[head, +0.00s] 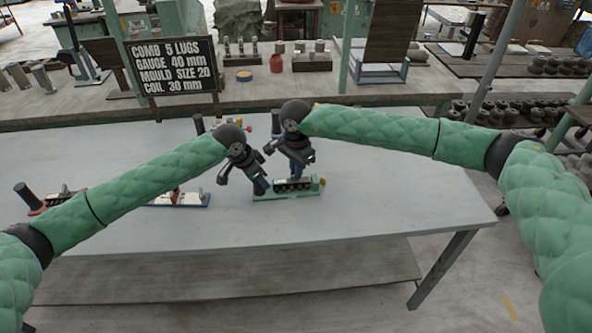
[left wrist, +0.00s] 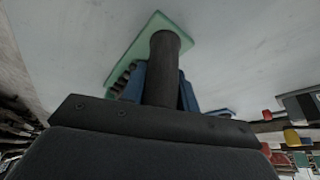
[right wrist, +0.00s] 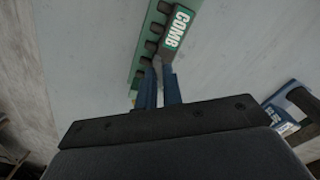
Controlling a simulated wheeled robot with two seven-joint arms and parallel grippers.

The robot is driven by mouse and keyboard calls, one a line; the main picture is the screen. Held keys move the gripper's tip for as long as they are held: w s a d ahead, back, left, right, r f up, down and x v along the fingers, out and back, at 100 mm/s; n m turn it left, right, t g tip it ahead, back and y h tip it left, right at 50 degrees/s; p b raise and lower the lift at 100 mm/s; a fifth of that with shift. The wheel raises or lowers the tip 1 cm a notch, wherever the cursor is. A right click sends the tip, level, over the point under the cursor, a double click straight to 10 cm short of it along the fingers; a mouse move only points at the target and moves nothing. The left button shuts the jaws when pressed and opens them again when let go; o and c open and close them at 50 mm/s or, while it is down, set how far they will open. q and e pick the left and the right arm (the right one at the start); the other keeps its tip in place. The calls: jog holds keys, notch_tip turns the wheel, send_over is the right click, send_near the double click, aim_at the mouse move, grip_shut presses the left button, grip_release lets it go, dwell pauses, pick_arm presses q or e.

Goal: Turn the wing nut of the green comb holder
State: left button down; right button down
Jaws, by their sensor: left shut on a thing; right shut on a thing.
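The green comb holder (head: 262,197) lies on the grey table, with a row of dark lugs along it. A dark round handle (left wrist: 163,65) stands at its left end, and my left gripper (head: 261,184) is shut on that handle, its blue fingers on either side. My right gripper (head: 296,174) is shut at the holder's other part, above the lugs. In the right wrist view its blue fingers (right wrist: 160,85) close on a small grey piece beside the label "COMB" (right wrist: 178,27). That piece seems to be the wing nut, mostly hidden by the fingers.
A blue-based holder (head: 180,200) lies left of the green one, and a red-based holder (head: 40,207) further left. A black sign (head: 172,66) stands behind, reading "COMB 5 LUGS". The table's front and right side (head: 400,200) are clear.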

pick_arm(q)
jog(key=shift+a, duration=0.1)
dwell(0.3)
pick_arm(e)
jog(key=c, duration=1.5)
grip_release()
jog(key=shift+c, duration=0.2)
jog(key=shift+r, duration=0.1)
notch_tip(320, 180, up, 12)
pick_arm(q)
jog(key=c, duration=1)
grip_release()
jog(key=shift+r, duration=0.1)
